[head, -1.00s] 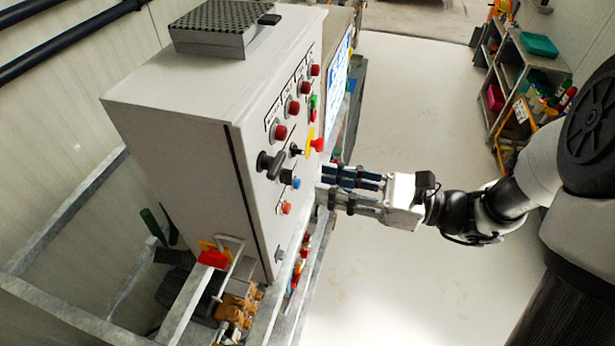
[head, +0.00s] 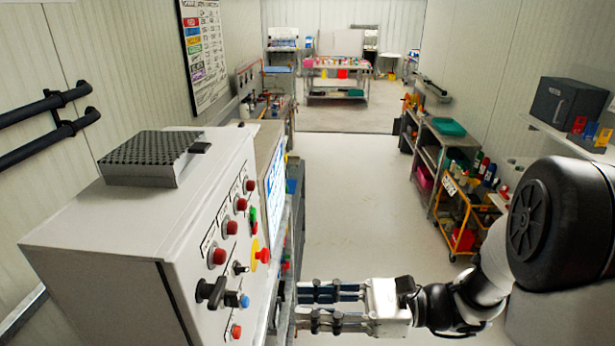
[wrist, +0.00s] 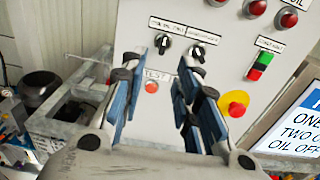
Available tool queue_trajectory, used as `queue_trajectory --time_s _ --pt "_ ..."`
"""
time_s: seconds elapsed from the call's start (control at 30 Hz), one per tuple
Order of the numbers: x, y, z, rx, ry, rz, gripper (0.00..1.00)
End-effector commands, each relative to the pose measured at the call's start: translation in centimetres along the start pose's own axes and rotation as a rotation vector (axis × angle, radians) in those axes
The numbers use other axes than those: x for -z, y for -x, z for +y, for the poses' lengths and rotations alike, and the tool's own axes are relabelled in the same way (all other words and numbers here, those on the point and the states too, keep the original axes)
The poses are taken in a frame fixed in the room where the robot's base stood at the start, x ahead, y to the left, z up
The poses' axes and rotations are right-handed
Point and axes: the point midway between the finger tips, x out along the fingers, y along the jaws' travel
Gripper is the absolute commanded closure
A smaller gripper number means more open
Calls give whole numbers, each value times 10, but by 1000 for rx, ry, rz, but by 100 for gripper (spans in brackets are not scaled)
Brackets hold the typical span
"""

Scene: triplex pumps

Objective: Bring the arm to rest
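My arm reaches in from the right in the head view, with my gripper (head: 302,307) level beside the front of the grey control box (head: 95,235). In the wrist view my gripper (wrist: 165,80) has its two blue-padded fingers apart with nothing between them. The panel shows beyond them, with a red button (wrist: 152,87) under a TEST label seen in the gap. Two black selector knobs sit above, one of them the left knob (wrist: 163,44). The fingertips look apart from the panel, though the exact distance is hard to tell.
A red emergency stop (wrist: 236,103) on a yellow base and a screen (wrist: 300,130) lie right of the fingers. In the head view, a black rotary handle (head: 210,291) juts from the box. Open floor (head: 355,210) lies beyond; an orange cart (head: 462,215) stands right.

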Motion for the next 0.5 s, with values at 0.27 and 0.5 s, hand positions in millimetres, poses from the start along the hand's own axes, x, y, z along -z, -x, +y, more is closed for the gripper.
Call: queue_trajectory --time_s 0.27,0.5 --pt "47 -12 85 -307 334 357 71" --pt "112 32 141 -632 805 795 71"
